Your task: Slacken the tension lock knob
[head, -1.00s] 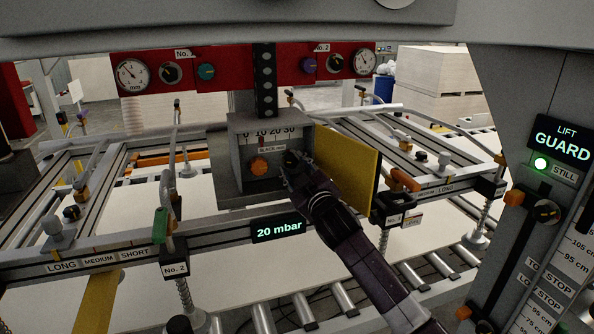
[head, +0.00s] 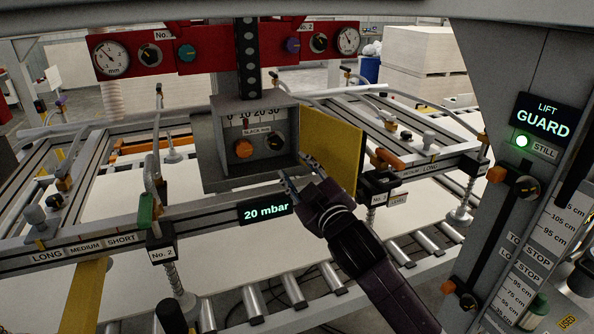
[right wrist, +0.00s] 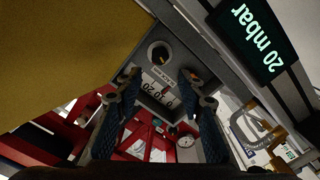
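A grey box (head: 209,135) hangs at the middle of the head view. Its face carries a scale marked 0 to 30, an orange knob (head: 244,148) and, to its right, a black knob (head: 274,143) with an orange mark. I cannot read a label naming either as the tension lock knob. The black knob also shows in the right wrist view (right wrist: 158,54), beyond the fingers. My right gripper (head: 286,183) is below the black knob, apart from it. In the right wrist view its fingers (right wrist: 152,75) stand apart with nothing between them. My left gripper is out of view.
A yellow plate (head: 332,145) stands out just right of the box, close to my right gripper. A 20 mbar display (head: 265,211) sits on the rail below. A red panel (head: 215,45) with gauges is above. A grey column (head: 470,190) stands at the right.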

